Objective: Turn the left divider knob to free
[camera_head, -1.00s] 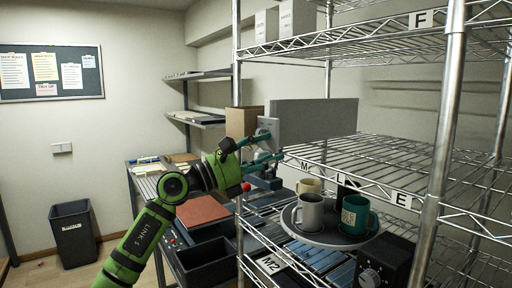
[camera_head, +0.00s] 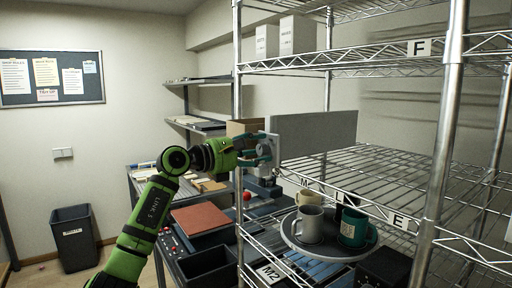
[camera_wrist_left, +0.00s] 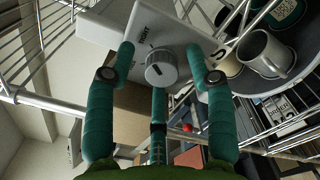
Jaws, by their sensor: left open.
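The left divider (camera_head: 315,132) is a grey upright panel above the middle wire shelf. Its pale mounting plate (camera_head: 273,140) is at the panel's left end. My left gripper (camera_head: 264,151) is at the plate. In the left wrist view its teal fingers (camera_wrist_left: 160,62) are spread around the knob, with gaps at the sides. I cannot tell whether any finger touches it. My right gripper is out of view.
A round tray (camera_head: 290,236) with a grey mug (camera_head: 308,225), a teal mug (camera_head: 352,228) and a cream mug (camera_head: 303,198) stands below the divider. A shelf post (camera_head: 238,100) is close to my left arm. A low bench with a reddish board (camera_head: 205,218) is below.

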